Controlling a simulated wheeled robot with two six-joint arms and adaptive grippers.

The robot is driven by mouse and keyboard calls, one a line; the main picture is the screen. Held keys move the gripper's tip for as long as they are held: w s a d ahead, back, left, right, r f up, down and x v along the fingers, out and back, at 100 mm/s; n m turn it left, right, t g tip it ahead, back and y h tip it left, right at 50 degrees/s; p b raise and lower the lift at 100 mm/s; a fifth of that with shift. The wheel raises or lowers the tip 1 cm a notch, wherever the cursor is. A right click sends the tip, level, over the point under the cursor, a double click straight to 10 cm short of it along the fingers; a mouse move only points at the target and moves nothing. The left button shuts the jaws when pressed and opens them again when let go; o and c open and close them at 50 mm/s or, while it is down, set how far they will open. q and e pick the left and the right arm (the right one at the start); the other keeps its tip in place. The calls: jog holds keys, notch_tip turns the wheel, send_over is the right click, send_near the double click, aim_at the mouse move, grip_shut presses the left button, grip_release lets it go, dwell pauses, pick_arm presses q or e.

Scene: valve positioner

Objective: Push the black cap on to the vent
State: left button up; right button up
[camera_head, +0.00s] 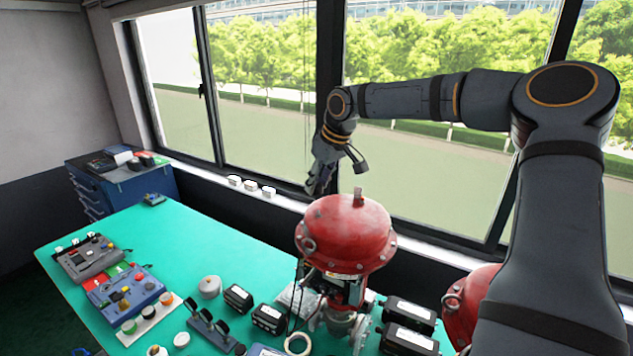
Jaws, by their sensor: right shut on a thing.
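My right gripper (320,182) hangs just above and to the left of the top of the red valve actuator (345,225), with its fingers pointing down. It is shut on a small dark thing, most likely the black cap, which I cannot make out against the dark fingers. A small grey-brown stub (358,197), probably the vent, stands upright on top of the red dome. Nothing is seen on the stub, and the gripper appears apart from it. My left gripper is not in view.
The green table (150,220) carries calibrator boxes (125,292), black boxes (238,297) and a grey round part (209,287). Another red actuator (468,305) stands at right, partly behind my right arm. A blue drawer cabinet (125,187) stands at back left.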

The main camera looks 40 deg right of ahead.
aim_at(316, 215)
jog(key=shift+f, duration=0.4)
jog(key=shift+s+f, duration=0.2)
jog(key=shift+f, duration=0.15)
jog(key=shift+s+d+f, duration=0.1)
jog(key=shift+s+f, duration=0.1)
jog(key=shift+f, duration=0.35)
jog(key=shift+s+f, duration=0.2)
jog(key=shift+f, duration=0.65)
jog(key=shift+w+f, duration=0.3)
jog(key=shift+s, duration=0.1)
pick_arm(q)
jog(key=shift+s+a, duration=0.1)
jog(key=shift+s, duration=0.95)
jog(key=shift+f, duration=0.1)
pick_arm(e)
jog(key=shift+f, duration=0.8)
